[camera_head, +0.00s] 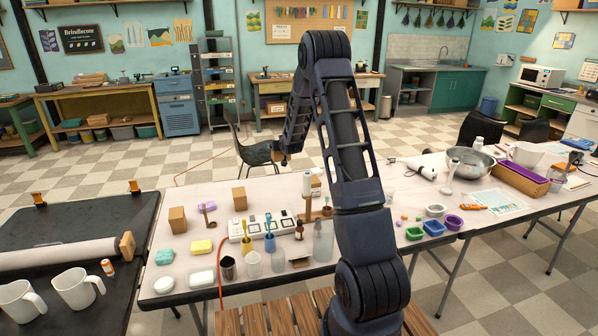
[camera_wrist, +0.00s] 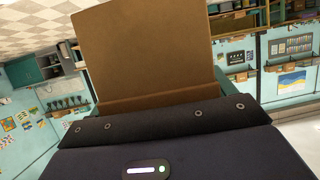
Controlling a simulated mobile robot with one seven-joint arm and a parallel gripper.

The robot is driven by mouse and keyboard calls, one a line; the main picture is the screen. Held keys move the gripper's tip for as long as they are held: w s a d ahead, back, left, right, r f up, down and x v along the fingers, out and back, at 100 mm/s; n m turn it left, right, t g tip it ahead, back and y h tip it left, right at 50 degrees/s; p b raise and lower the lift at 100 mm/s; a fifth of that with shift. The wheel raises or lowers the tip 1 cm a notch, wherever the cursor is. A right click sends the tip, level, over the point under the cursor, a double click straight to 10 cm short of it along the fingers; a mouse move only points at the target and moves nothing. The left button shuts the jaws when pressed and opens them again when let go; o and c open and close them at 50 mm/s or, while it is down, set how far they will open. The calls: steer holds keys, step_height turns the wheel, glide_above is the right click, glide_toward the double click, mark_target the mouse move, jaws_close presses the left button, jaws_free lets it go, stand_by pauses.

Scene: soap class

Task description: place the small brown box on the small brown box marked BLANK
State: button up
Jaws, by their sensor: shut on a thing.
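My gripper (camera_head: 281,156) is at the end of my raised arm, above the far edge of the pale table, left of the arm's link. It is shut on a small brown box (camera_wrist: 150,55), which fills the upper middle of the wrist view and hides the fingertips. In the head view, little of the held box can be made out. Two small brown boxes stand on the table: one at the left (camera_head: 177,219) and one farther back (camera_head: 239,198). I can read no BLANK mark on either. The gripper is well apart from both.
Sponges, soap bars, a power strip (camera_head: 262,225), cups and bottles crowd the pale table (camera_head: 290,190) in front of the boxes. A wooden stand with a bottle (camera_head: 308,185) is to their right. A chair (camera_head: 255,150) is behind. The table's back-left part is fairly clear.

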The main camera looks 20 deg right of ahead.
steer(key=s+d+r+h, duration=0.1)
steer(key=d+r, duration=0.3)
steer(key=d, duration=0.4)
steer(key=s+d+r, duration=0.1)
steer(key=d+r, duration=0.3)
steer(key=d, duration=0.4)
steer(key=shift+m, duration=0.3)
step_height(320, 180, down, 20)
steer(key=shift+s+f, duration=0.15)
steer(key=shift+f, duration=0.15)
steer(key=o, duration=1.1)
steer(key=shift+c, duration=0.2)
